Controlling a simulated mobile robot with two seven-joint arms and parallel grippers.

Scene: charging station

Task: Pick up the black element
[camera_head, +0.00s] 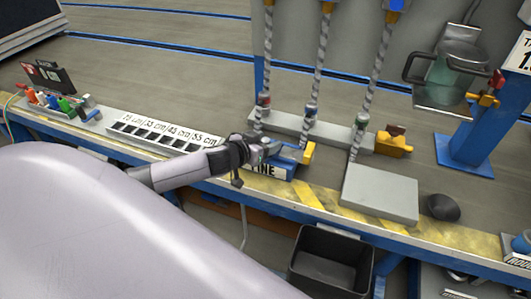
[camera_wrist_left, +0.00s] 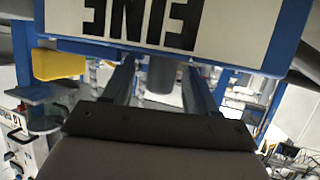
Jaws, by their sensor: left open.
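A black dome-shaped piece (camera_head: 440,207) sits on the bench to the right of a light grey block in the head view. My left gripper (camera_head: 288,153) is well to its left, over the blue holder with the white "FINE" label (camera_head: 268,171). In the left wrist view the two fingers (camera_wrist_left: 160,88) are apart. The label (camera_wrist_left: 160,22) appears upside down there, close to the fingers. A dark cylindrical shape (camera_wrist_left: 160,75) shows between the fingers; I cannot tell what it is or whether they touch it. My right gripper is not in view.
The grey block (camera_head: 380,193) lies near the bench's front edge. Twisted vertical rods (camera_head: 319,60) stand behind my left gripper. A yellow piece (camera_head: 309,152) is close to the gripper. A slotted strip with cm labels (camera_head: 150,135) lies left. A dark open bin (camera_head: 330,262) stands below the bench.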

